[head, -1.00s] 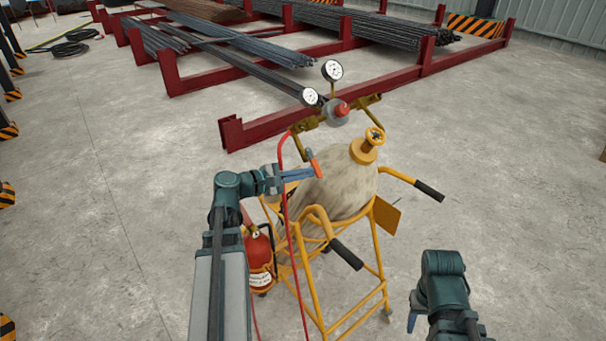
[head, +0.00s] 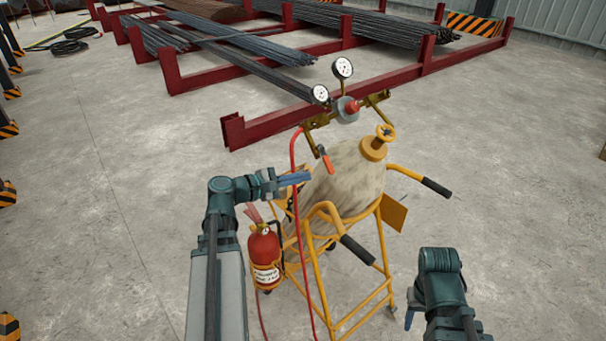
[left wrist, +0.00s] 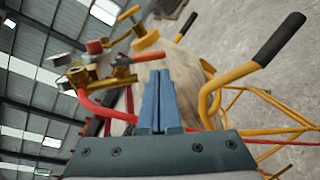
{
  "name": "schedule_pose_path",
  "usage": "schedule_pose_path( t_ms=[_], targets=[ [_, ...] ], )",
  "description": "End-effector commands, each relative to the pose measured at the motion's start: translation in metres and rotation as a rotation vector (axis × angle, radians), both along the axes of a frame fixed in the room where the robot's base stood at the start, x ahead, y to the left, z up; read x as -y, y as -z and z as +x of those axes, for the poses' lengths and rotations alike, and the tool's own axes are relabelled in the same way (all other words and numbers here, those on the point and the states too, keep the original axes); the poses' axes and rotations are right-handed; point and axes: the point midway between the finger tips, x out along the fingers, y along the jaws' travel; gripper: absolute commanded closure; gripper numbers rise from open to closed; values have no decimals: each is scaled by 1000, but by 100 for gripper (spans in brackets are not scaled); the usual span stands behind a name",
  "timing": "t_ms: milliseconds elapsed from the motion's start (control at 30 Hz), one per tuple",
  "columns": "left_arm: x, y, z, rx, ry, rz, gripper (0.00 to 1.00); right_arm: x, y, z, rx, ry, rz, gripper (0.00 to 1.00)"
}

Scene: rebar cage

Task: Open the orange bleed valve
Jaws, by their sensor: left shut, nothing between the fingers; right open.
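The bleed valve shows as a small orange lever (head: 327,162) hanging at the left end of the brass fitting under the gauges, slanting down to the right. My left gripper (head: 309,177) is shut and empty, left of and slightly below the lever in the head view, with a small gap between them. My right gripper (head: 410,318) is open and empty, low at the right, away from the cart.
The pale gas cylinder (head: 345,185) stands in a yellow cart with black-gripped handles (head: 357,249). Two gauges (head: 342,67) and a yellow handwheel (head: 385,132) top it. A red hose (head: 296,215) hangs near my left gripper. A fire extinguisher (head: 264,257) hangs left. Red racks (head: 270,124) stand behind.

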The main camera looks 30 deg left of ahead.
Motion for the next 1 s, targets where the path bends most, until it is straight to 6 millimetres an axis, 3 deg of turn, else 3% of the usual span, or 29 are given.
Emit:
schedule_pose_path(
  t_ms=[500,700,1000],
  targets=[
    [-29,0,-70,0,-3,0,100,0,0,0,0,0,0,50],
    [-34,0,-82,1,-1,0,100,0,0,0,0,1,0,50],
    [-35,0,-83,0,0,0,100,0,0,0,0,0,0,50]
  ],
)
